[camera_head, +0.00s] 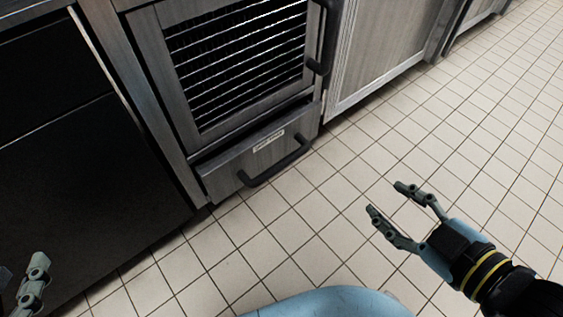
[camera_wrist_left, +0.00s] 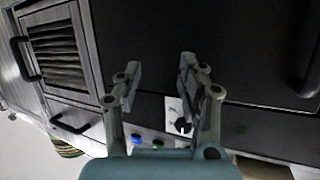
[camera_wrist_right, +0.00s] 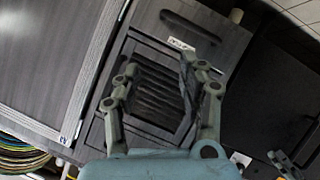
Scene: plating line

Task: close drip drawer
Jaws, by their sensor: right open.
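The drip drawer (camera_head: 228,172) is the low grey drawer under the slatted door, with a pale label and a black bar handle (camera_head: 275,164). Its front stands a little out from the cabinet, with a dark gap along its top. It also shows at the top of the right wrist view (camera_wrist_right: 222,32) and at the left of the left wrist view (camera_wrist_left: 90,117). My right gripper (camera_head: 386,197) is open and empty over the floor, right of the drawer and apart from it. My left gripper (camera_wrist_left: 155,78) is open and empty; only part shows at the head view's lower left.
The slatted door (camera_head: 240,60) above the drawer has its own black handle (camera_head: 326,40). A black cabinet front (camera_head: 90,190) stands to the left and a grey panel (camera_head: 385,45) to the right. The tiled floor (camera_head: 300,225) before the drawer is clear.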

